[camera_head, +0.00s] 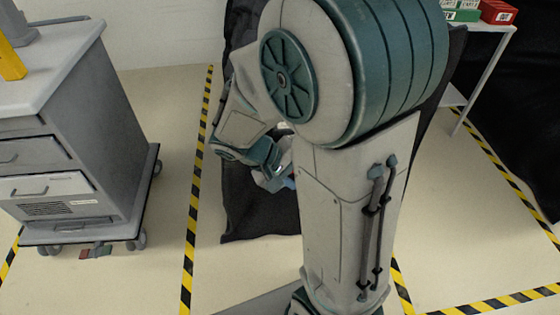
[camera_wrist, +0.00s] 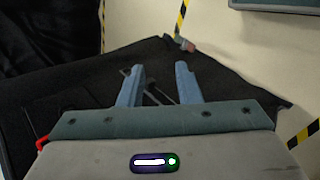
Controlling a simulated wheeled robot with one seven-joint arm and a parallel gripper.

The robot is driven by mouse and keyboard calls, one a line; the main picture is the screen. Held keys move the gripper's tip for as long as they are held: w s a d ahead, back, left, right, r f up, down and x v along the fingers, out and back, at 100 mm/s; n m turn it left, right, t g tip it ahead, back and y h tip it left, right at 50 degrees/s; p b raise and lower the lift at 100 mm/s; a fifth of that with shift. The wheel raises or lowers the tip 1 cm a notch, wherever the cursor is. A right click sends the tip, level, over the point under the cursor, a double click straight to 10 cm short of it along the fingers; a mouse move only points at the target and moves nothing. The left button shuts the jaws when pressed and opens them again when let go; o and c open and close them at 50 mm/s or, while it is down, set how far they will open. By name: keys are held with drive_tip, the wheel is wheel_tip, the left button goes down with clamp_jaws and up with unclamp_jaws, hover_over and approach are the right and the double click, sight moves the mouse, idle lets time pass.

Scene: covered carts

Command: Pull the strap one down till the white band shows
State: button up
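A black cover (camera_head: 245,205) hangs behind my arm in the head view, and its dark cloth (camera_wrist: 230,85) fills much of the wrist view. My gripper (camera_wrist: 159,67) is over this cloth with its two blue-grey fingers apart. Thin dark grey strips (camera_wrist: 151,92) show between and behind the fingers; I cannot tell whether they are a strap. No strap can be made out for certain, and no white band shows. In the head view my gripper (camera_head: 273,176) is low beside the cover, partly hidden by my arm.
A grey drawer cart (camera_head: 110,110) stands at the left on casters. A table (camera_head: 490,55) with red and green boxes (camera_head: 497,12) is at the upper right. Yellow-black tape (camera_head: 195,190) marks the floor. A small red piece (camera_wrist: 41,142) shows at the wrist view's left.

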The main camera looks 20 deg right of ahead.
drive_tip(key=w+a+f+n+t+h+b, duration=0.25)
drive_tip(key=w+f+t+b, duration=0.35)
drive_tip(key=f, duration=0.6)
drive_tip(key=w+a+f+n+t+h+b, duration=0.1)
drive_tip(key=w+f+n+t+h+b, duration=0.25)
drive_tip(key=w+f+b, duration=0.55)
drive_tip(key=shift+n, duration=0.3)
drive_tip(key=x, duration=0.4)
drive_tip(key=f+p+x, duration=0.1)
drive_tip(key=x, duration=0.8)
drive_tip(key=shift+s+d+f+p, duration=0.1)
drive_tip(key=shift+s+f+p, duration=0.05)
drive_tip(key=shift+f+p, duration=0.2)
drive_tip(key=shift+f, duration=0.1)
clamp_jaws()
